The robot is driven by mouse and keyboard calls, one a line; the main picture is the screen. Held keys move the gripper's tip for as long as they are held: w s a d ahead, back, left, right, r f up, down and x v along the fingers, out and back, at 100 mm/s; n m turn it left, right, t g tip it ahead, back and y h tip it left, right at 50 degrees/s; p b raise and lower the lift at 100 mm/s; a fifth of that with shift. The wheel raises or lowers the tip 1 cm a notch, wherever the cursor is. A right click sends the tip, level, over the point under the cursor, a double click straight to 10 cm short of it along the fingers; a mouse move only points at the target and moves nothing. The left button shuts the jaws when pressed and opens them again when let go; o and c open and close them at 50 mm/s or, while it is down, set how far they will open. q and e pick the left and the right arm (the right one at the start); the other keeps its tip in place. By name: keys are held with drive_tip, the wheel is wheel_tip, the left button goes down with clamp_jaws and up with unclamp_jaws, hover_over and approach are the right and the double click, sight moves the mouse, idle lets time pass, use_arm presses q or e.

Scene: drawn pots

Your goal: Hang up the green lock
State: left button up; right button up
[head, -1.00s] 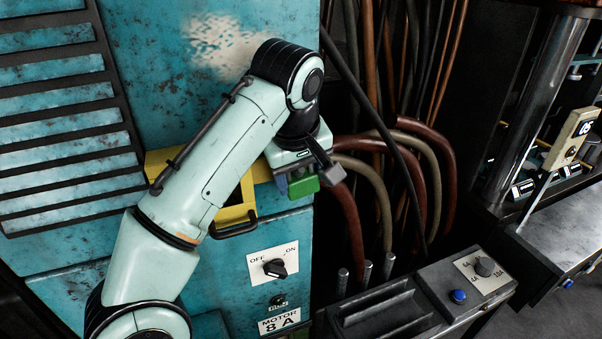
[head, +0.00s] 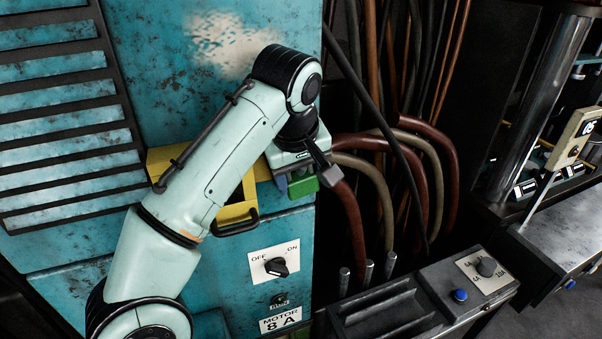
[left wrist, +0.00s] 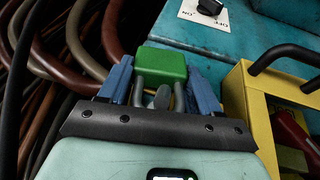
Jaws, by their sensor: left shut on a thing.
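The green lock (head: 303,187) has a boxy green body. In the left wrist view the lock (left wrist: 160,65) sits between the two blue-grey fingers of my left gripper (left wrist: 160,82), which is shut on it. Its grey shackle points back toward the palm, with a grey piece showing between the shackle legs. In the head view my left gripper (head: 304,183) holds the lock in front of the right edge of the blue cabinet, and the fingers partly cover it. My right gripper is in neither view.
A yellow open frame (head: 238,212) with a black handle is on the cabinet (head: 160,90), partly behind my arm. In the left wrist view a red thing (left wrist: 292,132) shows inside the yellow frame (left wrist: 240,95). Thick hoses (head: 365,180) hang to the right. A rotary switch (head: 276,267) sits below.

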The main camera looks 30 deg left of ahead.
sight(304, 172)
use_arm(q)
drive_tip(key=shift+a+f, duration=0.1)
drive_tip(key=shift+f, duration=0.3)
idle(0.4)
drive_tip(key=shift+f, duration=0.2)
idle(0.6)
drive_tip(key=o, duration=1.2)
drive_tip(key=shift+f, duration=0.1)
drive_tip(key=shift+s+d+r, duration=0.15)
drive_tip(key=shift+d+r, duration=0.05)
drive_tip(key=shift+r, duration=0.3)
drive_tip(key=shift+s+d+r, duration=0.25)
drive_tip(key=shift+s+r, duration=0.05)
drive_tip(key=shift+r, duration=0.15)
drive_tip(key=shift+s+d+r, duration=0.5)
drive_tip(key=shift+s+r, duration=0.15)
drive_tip(key=shift+r, duration=0.15)
drive_tip(key=shift+s+d+r, duration=0.45)
drive_tip(key=shift+s+r, duration=0.15)
drive_tip(key=shift+r, duration=0.2)
